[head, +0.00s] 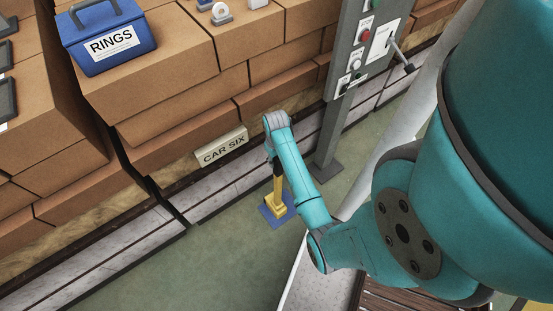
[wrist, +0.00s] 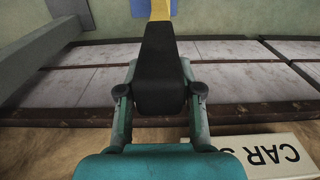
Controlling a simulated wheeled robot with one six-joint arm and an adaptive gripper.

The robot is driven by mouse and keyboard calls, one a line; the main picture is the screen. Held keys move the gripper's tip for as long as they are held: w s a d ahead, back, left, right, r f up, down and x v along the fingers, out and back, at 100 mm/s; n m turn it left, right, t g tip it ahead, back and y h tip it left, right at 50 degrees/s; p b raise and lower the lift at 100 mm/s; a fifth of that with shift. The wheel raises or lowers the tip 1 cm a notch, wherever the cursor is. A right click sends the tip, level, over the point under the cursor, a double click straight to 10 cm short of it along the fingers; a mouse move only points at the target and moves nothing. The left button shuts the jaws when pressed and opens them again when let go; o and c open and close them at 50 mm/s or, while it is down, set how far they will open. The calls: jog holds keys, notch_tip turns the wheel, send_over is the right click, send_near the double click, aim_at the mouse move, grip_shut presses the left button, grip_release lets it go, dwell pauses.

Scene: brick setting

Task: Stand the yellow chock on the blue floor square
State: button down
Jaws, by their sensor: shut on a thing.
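The yellow chock (head: 279,203) is upright at or just above the blue floor square (head: 267,214), with blue showing around its foot. I cannot tell whether its foot touches the square. My gripper (head: 276,162) is above it, shut on the upper end of its handle. In the wrist view, my gripper (wrist: 160,92) has one finger on each side of the black grip (wrist: 160,65). The yellow part of the chock (wrist: 160,9) shows beyond the grip, with blue of the square (wrist: 140,7) beside it. The chock hides part of the square.
Stacked brown brick-like blocks with a "CAR SIX" sign (head: 222,147) stand behind, above a grey ledge (head: 215,198). A blue "RINGS" box (head: 108,42) sits on top. A grey control post (head: 345,95) stands close right. Green floor (head: 220,255) is clear at front left.

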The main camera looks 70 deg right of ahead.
jog(key=shift+w+d+f, duration=0.1)
jog(key=shift+f, duration=2.8)
jog(key=c, duration=0.8)
grip_release()
jog(key=shift+f, duration=0.1)
jog(key=shift+o, duration=0.2)
